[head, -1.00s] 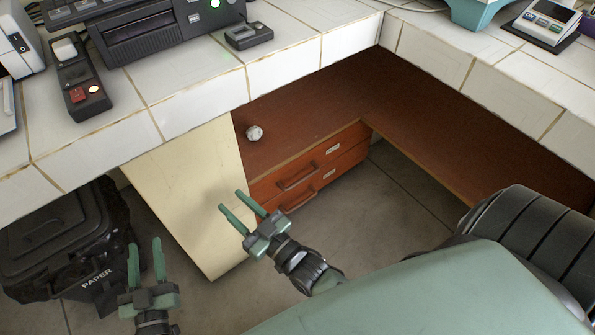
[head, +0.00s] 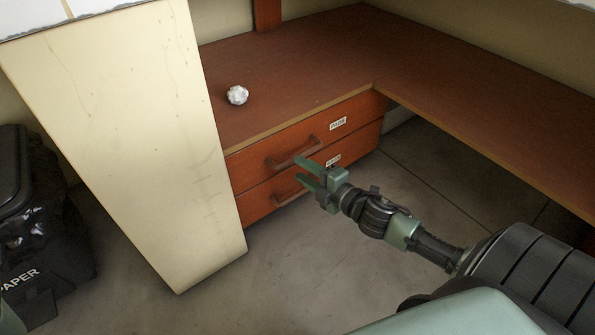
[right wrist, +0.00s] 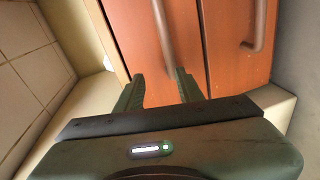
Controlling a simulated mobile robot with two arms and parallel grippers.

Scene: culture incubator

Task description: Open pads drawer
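The upper drawer front (head: 250,161) is reddish-brown wood under the desk top, shut, with a small white label that seems to read PADS (head: 338,123). Its bar handle (head: 291,151) also shows in the right wrist view (right wrist: 163,35). My right gripper (head: 300,168) is open in front of the drawers, close to this handle. In the right wrist view its two fingers (right wrist: 160,90) are spread, with the handle's end seen between them; I cannot tell whether they touch it. Only a green sliver, perhaps my left arm, shows at the head view's lower left corner.
A lower drawer (head: 257,205) with its own handle (head: 288,187) sits directly below, shut. A cream side panel (head: 125,140) stands left of the drawers. A crumpled white ball (head: 237,95) lies on the brown desk top (head: 300,60). A black PAPER bin (head: 40,250) stands far left. The floor in front is clear.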

